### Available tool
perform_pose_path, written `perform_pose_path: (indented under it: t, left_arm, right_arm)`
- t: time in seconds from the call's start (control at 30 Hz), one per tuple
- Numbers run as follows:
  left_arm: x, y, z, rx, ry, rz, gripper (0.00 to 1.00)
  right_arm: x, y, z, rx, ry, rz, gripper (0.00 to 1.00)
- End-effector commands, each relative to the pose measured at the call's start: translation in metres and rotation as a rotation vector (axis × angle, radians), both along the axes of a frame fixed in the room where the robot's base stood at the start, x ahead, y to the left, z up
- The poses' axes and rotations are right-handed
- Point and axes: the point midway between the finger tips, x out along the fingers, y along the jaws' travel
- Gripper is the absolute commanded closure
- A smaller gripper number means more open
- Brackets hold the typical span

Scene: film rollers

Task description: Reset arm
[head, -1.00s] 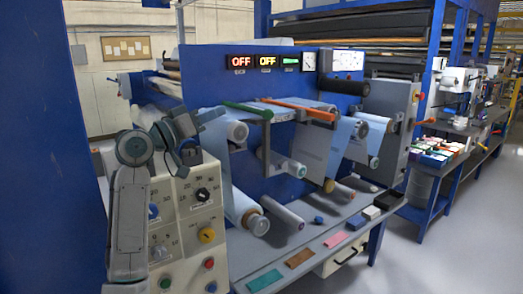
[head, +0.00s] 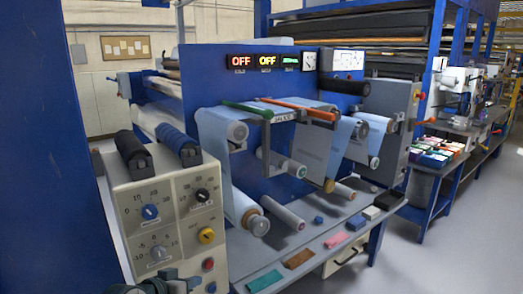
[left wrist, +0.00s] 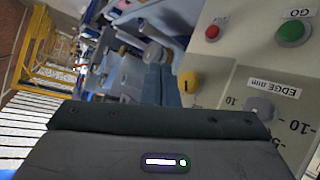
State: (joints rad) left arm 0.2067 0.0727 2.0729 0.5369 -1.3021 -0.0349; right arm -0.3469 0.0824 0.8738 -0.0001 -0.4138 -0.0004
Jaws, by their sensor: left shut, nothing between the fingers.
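My left gripper (head: 183,284) shows only in part at the bottom edge of the head view, low in front of the control box (head: 125,215). It is shut and nothing shows held in it. My right gripper is in neither view.
A black handle (head: 130,148) and a dark blue handle (head: 175,140) stand on the box. To the right is the roller machine with film rolls (head: 245,210) and a grey shelf (head: 325,238) holding coloured pieces. Open floor (head: 435,255) lies at the right.

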Motion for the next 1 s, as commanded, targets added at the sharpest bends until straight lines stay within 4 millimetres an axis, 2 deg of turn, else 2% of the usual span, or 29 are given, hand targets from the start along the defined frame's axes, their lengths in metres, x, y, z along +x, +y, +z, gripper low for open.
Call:
perform_pose_path:
  t: [0.03,0.1,0.2,0.33,0.4,0.5,0.7,0.93,1.0]
  left_arm:
    - [-0.025,0.007,-0.028,0.04,0.055,0.019,1.0]
    - [-0.057,0.017,-0.059,0.097,0.124,0.045,1.0]
    - [-0.106,0.032,-0.096,0.179,0.222,0.08,1.0]
    - [-0.172,0.051,-0.131,0.283,0.342,0.121,1.0]
    - [-0.201,0.059,-0.143,0.329,0.393,0.138,1.0]
    - [-0.234,0.069,-0.153,0.38,0.451,0.157,1.0]
    - [-0.286,0.084,-0.162,0.459,0.541,0.184,1.0]
    - [-0.335,0.098,-0.165,0.533,0.624,0.208,1.0]
    - [-0.328,0.099,-0.182,0.533,0.63,0.21,1.0]
  right_arm:
    - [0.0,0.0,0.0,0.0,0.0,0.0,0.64]
    - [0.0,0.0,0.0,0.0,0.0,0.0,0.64]
    - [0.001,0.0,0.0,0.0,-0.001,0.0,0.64]
    - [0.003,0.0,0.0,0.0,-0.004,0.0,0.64]
    - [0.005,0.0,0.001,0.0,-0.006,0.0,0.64]
    - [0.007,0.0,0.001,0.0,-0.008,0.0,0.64]
    - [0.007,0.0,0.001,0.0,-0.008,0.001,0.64]
    - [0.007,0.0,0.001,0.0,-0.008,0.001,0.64]
    - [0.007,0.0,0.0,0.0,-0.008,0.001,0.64]
